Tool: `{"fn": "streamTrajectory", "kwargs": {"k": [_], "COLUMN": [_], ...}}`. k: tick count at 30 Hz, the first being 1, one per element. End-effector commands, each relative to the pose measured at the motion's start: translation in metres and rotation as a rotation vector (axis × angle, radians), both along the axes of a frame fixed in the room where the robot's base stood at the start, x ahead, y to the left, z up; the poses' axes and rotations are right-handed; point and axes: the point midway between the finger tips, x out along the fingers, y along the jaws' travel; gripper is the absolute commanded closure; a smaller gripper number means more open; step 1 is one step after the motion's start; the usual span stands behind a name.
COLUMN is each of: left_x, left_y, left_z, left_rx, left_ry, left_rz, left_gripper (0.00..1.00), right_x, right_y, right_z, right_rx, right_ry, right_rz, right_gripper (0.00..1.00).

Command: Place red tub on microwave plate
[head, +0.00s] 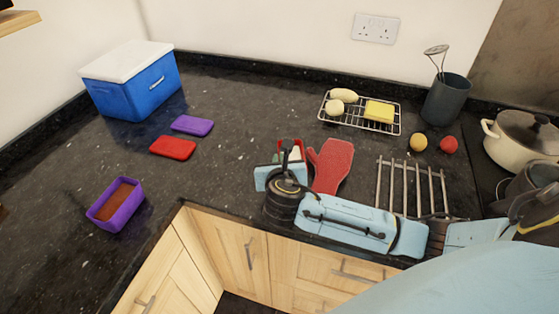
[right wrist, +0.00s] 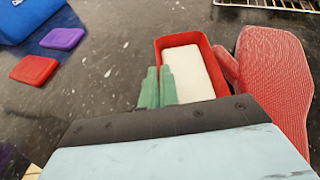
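The red tub (right wrist: 207,50) is an open rectangular box with white contents in the right wrist view. In the head view only bits of its red rim (head: 298,144) show behind my right gripper (head: 284,157). The green fingers of that gripper (right wrist: 157,86) are close together at the tub's left wall, one outside and one inside, and appear shut on it. Whether the tub is lifted off the counter is hard to tell. I see no microwave plate in either view. My left gripper is not in view.
A red oven mitt (head: 331,165) lies right beside the tub. A metal trivet (head: 412,185), wire rack (head: 361,110) and pot (head: 525,140) are to the right. A purple tub (head: 115,205), red lid (head: 173,148), purple lid (head: 192,125) and blue cooler (head: 135,95) are left. Counter between is clear.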

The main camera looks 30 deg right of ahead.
Motion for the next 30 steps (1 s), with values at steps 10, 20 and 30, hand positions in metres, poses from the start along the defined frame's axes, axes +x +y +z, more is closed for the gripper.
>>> {"fn": "streamTrajectory", "kwargs": {"k": [10, 20, 30], "left_x": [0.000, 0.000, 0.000], "left_y": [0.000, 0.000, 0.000], "left_z": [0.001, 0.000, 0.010], "left_rx": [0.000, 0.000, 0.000], "left_ry": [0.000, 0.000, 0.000], "left_rz": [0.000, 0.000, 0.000], "left_gripper": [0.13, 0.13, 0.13], "right_x": [0.000, 0.000, -0.048], "right_y": [0.000, 0.000, 0.027], "right_z": [-0.002, 0.000, 0.024], "right_rx": [0.000, 0.000, 0.003], "right_ry": [0.000, -0.001, 0.001], "right_rz": [0.000, 0.000, 0.003], "right_gripper": [0.76, 0.76, 0.76]}}
